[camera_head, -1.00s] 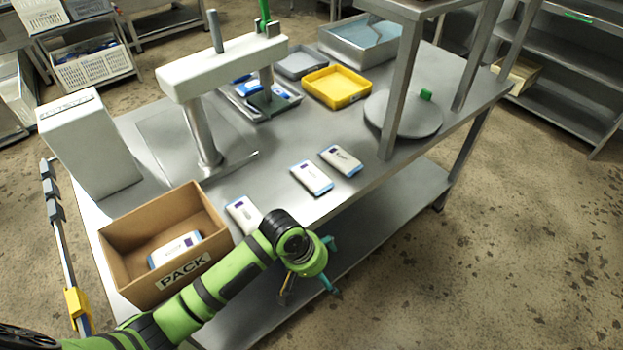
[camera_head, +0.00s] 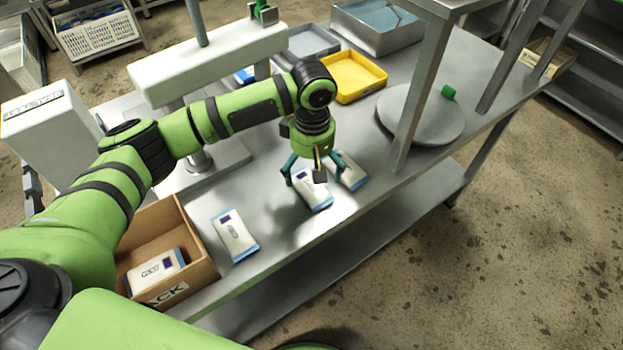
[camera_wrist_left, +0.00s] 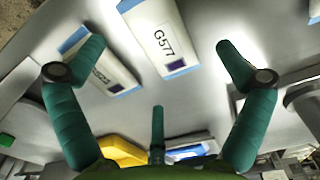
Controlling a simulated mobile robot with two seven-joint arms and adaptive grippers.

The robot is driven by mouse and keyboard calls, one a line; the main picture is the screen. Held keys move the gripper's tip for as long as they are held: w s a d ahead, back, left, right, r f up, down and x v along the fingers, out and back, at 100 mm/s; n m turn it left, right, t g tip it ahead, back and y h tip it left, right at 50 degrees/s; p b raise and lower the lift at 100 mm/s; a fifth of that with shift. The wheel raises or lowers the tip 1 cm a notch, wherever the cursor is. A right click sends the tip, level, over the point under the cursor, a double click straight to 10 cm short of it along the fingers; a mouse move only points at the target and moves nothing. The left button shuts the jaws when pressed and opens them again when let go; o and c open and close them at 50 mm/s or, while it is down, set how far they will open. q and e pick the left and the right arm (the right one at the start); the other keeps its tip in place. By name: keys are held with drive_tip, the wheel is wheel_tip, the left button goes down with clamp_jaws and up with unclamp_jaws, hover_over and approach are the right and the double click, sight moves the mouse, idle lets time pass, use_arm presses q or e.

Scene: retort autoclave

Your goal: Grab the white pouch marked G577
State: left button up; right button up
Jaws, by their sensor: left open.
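The white pouch marked G577 (camera_wrist_left: 151,32) lies flat on the steel table, with blue ends and a dark purple square. In the head view it is the middle pouch (camera_head: 316,196), partly hidden by my left gripper. My left gripper (camera_head: 320,178) points down above it with its teal fingers spread and nothing between them. In the left wrist view the fingers (camera_wrist_left: 157,60) are apart, with the G577 pouch ahead of them at the top. A second pouch (camera_wrist_left: 112,70) lies beside it, partly behind one finger; it also shows in the head view (camera_head: 352,172). My right gripper is not in view.
Another pouch (camera_head: 235,235) lies nearer the cardboard PACK box (camera_head: 200,232), which holds a pouch. A white-topped press (camera_head: 205,62), a yellow tray (camera_head: 352,92) and a round steel plate (camera_head: 440,125) stand behind. A table-frame post (camera_head: 415,95) rises to the right.

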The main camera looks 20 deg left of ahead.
sight(310, 188)
use_arm(q)
drive_tip(key=shift+s+f, duration=0.25)
drive_tip(key=shift+f, duration=0.15)
drive_tip(key=f, duration=0.1)
drive_tip(key=f+p, duration=0.1)
drive_tip(key=f, duration=0.1)
drive_tip(key=shift+w+d, duration=0.15)
drive_tip(key=shift+w, duration=0.25)
drive_tip(key=shift+w+f, duration=0.1)
drive_tip(key=shift+f, duration=0.55)
drive_tip(key=c, duration=1.1)
drive_tip(key=shift+r, duration=0.15)
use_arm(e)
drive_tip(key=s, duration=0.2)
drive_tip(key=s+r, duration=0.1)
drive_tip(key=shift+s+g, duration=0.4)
